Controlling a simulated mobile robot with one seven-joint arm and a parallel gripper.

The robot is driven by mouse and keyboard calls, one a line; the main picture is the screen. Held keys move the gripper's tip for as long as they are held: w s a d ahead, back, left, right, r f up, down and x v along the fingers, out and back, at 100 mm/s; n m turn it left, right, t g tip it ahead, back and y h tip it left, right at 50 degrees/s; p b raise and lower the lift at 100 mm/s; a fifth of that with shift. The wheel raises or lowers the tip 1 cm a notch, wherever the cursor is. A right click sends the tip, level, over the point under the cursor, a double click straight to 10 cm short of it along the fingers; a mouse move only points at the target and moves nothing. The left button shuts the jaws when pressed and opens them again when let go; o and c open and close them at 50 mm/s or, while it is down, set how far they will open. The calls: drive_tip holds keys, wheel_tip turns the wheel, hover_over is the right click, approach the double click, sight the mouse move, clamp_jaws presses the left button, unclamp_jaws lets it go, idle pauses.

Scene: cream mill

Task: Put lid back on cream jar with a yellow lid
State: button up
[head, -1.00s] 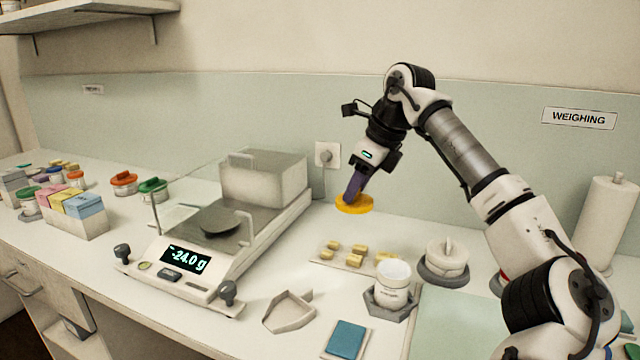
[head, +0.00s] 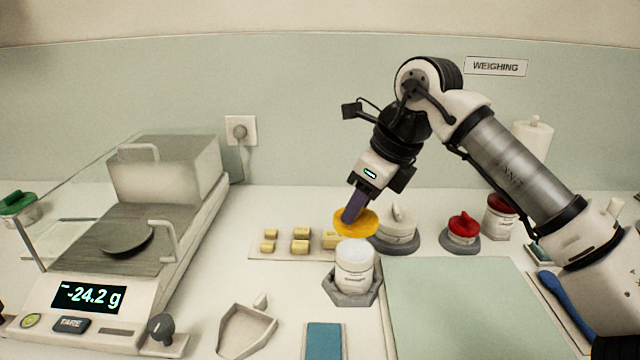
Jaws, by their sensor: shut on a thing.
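My gripper (head: 352,212) is shut on the yellow lid (head: 366,226), which it holds slightly tilted in the air. The lid appears just above and behind the open cream jar (head: 356,266) in the head view, apart from its rim as far as I can tell. The jar is white with a label and stands upright in a grey hexagonal holder (head: 350,290). White cream shows at its mouth.
A tray (head: 262,254) with several small yellow blocks lies behind left of the jar. A balance (head: 190,230) reading -24.2 g stands left. A pale green mat (head: 470,310) is bare.

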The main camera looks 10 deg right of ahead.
sight(366, 222)
drive_tip(key=shift+s+f+b, duration=0.25)
drive_tip(key=shift+f+b, duration=0.35)
drive_tip(key=shift+f, duration=0.3)
drive_tip(key=shift+f+b, duration=1.1)
drive_tip(key=shift+f, duration=0.35)
drive_tip(key=shift+f+b, duration=0.65)
drive_tip(key=shift+b, duration=0.2)
idle(0.9)
drive_tip(key=o, duration=1.5)
drive_tip(key=shift+r, duration=0.1)
drive_tip(key=shift+r+p, duration=1.65)
drive_tip(key=shift+r, duration=0.6)
